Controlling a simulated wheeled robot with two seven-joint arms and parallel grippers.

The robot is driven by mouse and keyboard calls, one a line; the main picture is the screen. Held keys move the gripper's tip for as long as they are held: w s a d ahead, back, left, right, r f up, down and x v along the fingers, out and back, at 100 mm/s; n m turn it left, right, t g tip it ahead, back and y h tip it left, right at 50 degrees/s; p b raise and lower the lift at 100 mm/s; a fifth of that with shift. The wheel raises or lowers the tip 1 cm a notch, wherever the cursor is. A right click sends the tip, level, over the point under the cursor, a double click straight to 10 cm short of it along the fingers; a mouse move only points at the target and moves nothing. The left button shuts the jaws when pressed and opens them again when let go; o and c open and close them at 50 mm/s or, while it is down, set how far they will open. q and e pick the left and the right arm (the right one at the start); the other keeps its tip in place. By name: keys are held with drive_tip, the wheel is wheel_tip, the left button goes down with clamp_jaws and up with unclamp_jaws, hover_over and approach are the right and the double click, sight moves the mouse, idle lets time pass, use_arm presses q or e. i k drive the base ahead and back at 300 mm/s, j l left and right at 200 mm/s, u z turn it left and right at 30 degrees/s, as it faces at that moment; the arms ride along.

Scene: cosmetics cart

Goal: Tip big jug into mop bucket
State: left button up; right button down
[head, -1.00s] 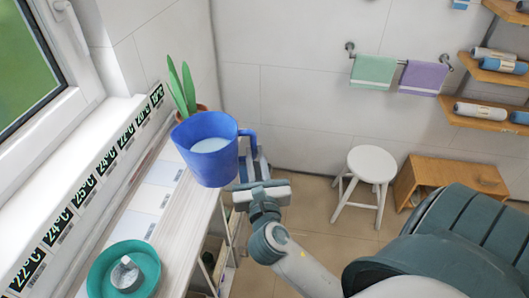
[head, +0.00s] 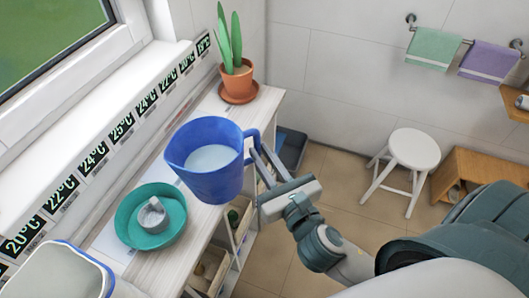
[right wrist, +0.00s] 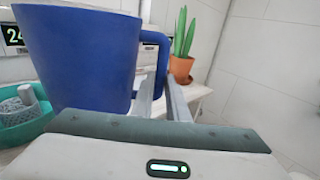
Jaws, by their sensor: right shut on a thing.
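The big blue jug (head: 208,165) holds a pale liquid and is about upright above the white cart or counter top. My right gripper (head: 262,170) is shut on its handle, at the jug's right side. In the right wrist view the jug (right wrist: 75,60) fills the upper left, and the fingers (right wrist: 165,100) reach to its handle. A pale open container with a blue rim (head: 55,270) is cut off at the bottom left; I cannot tell whether it is the mop bucket. My left gripper is not in view.
A teal bowl (head: 135,240) with a small grey object in it stands left of the jug. A potted plant (head: 237,75) stands behind. Temperature labels (head: 93,158) line the window ledge. A white stool (head: 412,150) and a dark grey-blue item (head: 291,150) are on the floor.

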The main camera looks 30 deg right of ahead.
sight(290, 144)
drive_tip(key=l+u, duration=0.15)
drive_tip(key=l, duration=0.6)
drive_tip(key=l+u, duration=0.15)
drive_tip(key=l, duration=0.6)
drive_tip(key=l+u, duration=0.2)
drive_tip(key=l, duration=0.55)
drive_tip(key=k+l+u, duration=0.15)
drive_tip(key=l, duration=0.6)
